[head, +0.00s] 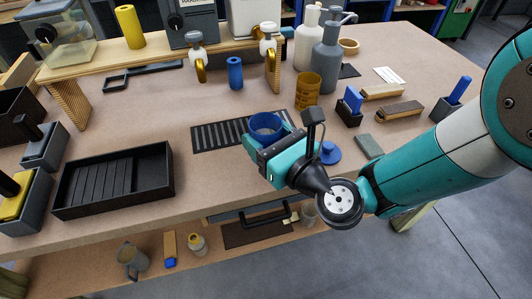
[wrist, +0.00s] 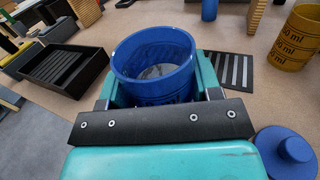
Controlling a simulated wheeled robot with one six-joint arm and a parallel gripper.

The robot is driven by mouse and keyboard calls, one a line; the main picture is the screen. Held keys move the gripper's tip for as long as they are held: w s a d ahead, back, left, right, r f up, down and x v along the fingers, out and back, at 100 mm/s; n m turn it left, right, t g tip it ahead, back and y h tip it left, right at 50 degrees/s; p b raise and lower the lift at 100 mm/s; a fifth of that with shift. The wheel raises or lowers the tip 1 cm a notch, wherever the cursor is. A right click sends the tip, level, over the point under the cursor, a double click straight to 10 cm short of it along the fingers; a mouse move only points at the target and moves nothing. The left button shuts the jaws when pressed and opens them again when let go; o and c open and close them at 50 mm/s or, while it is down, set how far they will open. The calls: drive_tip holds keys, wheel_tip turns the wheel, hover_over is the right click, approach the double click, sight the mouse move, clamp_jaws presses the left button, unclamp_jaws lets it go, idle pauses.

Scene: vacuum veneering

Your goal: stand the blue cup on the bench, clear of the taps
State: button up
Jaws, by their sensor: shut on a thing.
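The blue cup (head: 266,122) is upright and open at the top, held between the jaws of my gripper (head: 268,138). In the wrist view the cup (wrist: 150,75) sits between the teal fingers of my gripper (wrist: 157,92) and looks empty inside. The cup is over or just in front of the slotted black grate (head: 215,134) on the bench (head: 140,115). I cannot tell whether its base touches anything. Two taps, a left tap (head: 198,58) and a right tap (head: 268,42), are on the wooden rack behind, apart from the cup.
A yellow measuring cup (head: 308,92) stands right of the grate, and a blue knobbed disc (head: 329,154) lies right of my gripper. A blue cylinder (head: 235,74) stands between the taps. A black ribbed tray (head: 115,180) is at left. Bare bench lies between tray and grate.

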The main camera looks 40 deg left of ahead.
drive_tip(key=shift+f+b, duration=0.45)
drive_tip(key=shift+f, duration=1.55)
drive_tip(key=shift+f, duration=0.1)
drive_tip(key=shift+f, duration=0.15)
drive_tip(key=o, duration=1.1)
drive_tip(key=shift+r, duration=0.2)
drive_tip(key=shift+d, duration=0.1)
